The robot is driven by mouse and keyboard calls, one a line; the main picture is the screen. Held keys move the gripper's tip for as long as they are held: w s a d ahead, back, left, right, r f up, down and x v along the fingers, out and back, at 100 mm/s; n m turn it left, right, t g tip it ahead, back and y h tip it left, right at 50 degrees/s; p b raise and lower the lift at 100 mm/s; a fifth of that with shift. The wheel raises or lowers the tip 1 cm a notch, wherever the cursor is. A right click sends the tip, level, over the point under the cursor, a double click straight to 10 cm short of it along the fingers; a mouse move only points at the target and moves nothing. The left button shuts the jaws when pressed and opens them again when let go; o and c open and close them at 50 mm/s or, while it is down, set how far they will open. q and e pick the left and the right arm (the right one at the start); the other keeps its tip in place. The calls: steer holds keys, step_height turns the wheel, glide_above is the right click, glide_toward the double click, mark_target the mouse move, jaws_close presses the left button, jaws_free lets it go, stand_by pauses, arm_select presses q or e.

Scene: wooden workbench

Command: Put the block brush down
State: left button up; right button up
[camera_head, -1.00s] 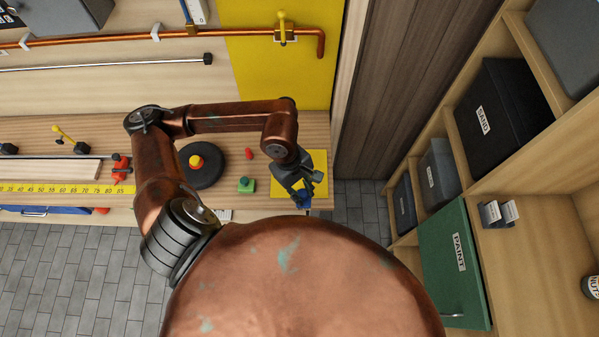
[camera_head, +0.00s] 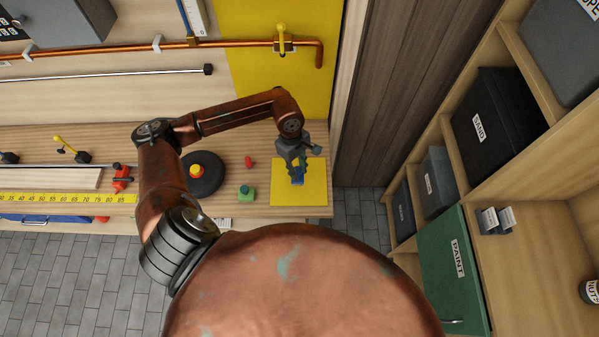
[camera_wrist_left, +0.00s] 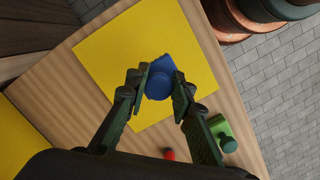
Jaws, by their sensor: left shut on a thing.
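The block brush (camera_head: 297,179) is blue and shows at my left gripper (camera_head: 296,165), over the yellow square sheet (camera_head: 314,192) on the bench's right end. In the left wrist view the brush (camera_wrist_left: 159,82) has a round knob on a blue block. The left fingers (camera_wrist_left: 161,88) are shut on its knob, one on each side. The sheet (camera_wrist_left: 120,50) lies under it. I cannot tell whether the brush touches the sheet. My right gripper is not in view.
Left of the sheet are a green block with a round knob (camera_head: 246,194), a small red piece (camera_head: 249,162) and a black disc (camera_head: 205,186) with a red and yellow top. The bench (camera_head: 262,210) ends just right of the sheet. Shelves with boxes stand further right.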

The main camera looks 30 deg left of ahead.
mark_target(300, 173)
arm_select(q)
steer(key=shift+w+f, duration=0.6)
steer(key=shift+f, duration=0.15)
steer(key=shift+a+f+p, duration=0.1)
steer(key=shift+f+p, duration=0.25)
steer(key=shift+f, duration=1.2)
steer(key=o, duration=1)
steer(key=shift+w+r, duration=0.1)
steer(key=r, duration=0.4)
steer(key=a+r, duration=0.1)
steer(key=r, duration=0.2)
steer(key=r+b, duration=0.1)
steer(key=r, duration=0.3)
steer(key=shift+w+a+r, duration=0.2)
steer(key=shift+a+r, duration=0.15)
steer(key=shift+a, duration=0.05)
